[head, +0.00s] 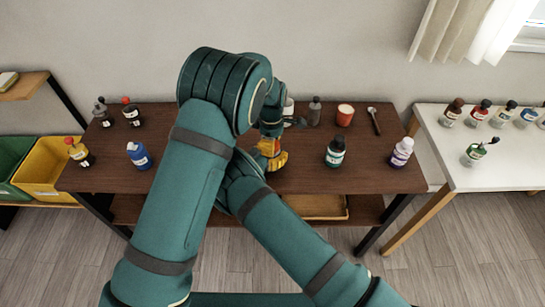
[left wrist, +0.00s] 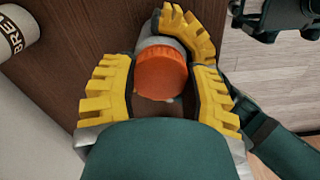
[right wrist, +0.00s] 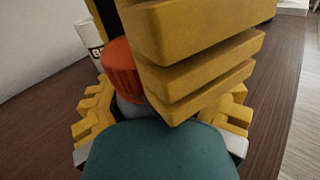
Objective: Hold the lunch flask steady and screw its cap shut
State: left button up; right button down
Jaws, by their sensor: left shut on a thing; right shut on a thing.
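The lunch flask is a grey container with an orange-red cap, standing on the brown table. In the left wrist view I look down on the cap (left wrist: 162,73); part of the grey flask (left wrist: 150,43) shows behind it. My left gripper (left wrist: 165,95) has yellow fingers closed around the cap from above. In the right wrist view the cap (right wrist: 121,70) sits on the grey flask (right wrist: 130,108), and my right gripper (right wrist: 160,110) is shut on the flask from the side. A large yellow left finger blocks much of that view. In the head view my arms hide most of the flask.
A white mug (left wrist: 15,35) stands close by. A white table (head: 520,175) stands at right.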

pick_arm(q)
jog(key=o, duration=1.2)
jog(key=shift+o, duration=0.2)
jog(key=shift+r, duration=0.1)
jog(key=shift+r, duration=2.15)
jog(key=shift+r, duration=0.15)
jog(key=shift+c, duration=0.9)
jog(key=shift+r+m, duration=0.7)
jog(key=shift+r, duration=1.05)
